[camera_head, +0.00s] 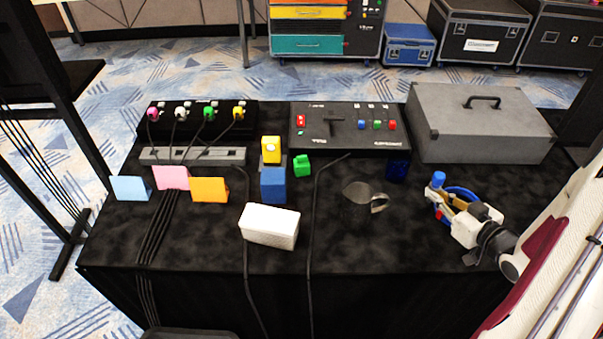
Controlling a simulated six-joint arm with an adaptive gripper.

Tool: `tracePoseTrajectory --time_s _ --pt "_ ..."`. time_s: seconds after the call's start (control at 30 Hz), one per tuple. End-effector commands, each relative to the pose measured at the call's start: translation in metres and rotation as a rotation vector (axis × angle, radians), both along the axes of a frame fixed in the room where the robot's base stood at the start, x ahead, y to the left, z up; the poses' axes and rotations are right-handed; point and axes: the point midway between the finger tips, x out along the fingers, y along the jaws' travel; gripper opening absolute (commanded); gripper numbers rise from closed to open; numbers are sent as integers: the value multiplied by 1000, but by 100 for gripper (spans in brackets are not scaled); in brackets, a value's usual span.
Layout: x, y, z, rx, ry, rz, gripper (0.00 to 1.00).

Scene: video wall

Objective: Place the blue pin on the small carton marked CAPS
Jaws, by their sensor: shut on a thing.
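My gripper (437,195) is at the right side of the black table, low in front of the grey case. It is shut on the blue pin (438,179), whose blue top shows at the fingertips. The lower part of the pin is hidden by the fingers. A small white carton (269,226) lies near the table's front edge, well to the left of my gripper and apart from it. No lettering on the carton is readable here, so I cannot tell whether it is the one marked CAPS.
A blue block (273,186), yellow block (271,148) and green block (303,166) stand behind the carton. Black cables cross the table. A grey case (480,130) fills the back right.

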Motion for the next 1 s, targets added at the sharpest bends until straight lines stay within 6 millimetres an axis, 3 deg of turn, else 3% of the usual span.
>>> tracePoseTrajectory --time_s 0.37,1.0 --pt "27 28 6 -1 -1 9 0" --pt "92 129 30 0 -1 22 0"
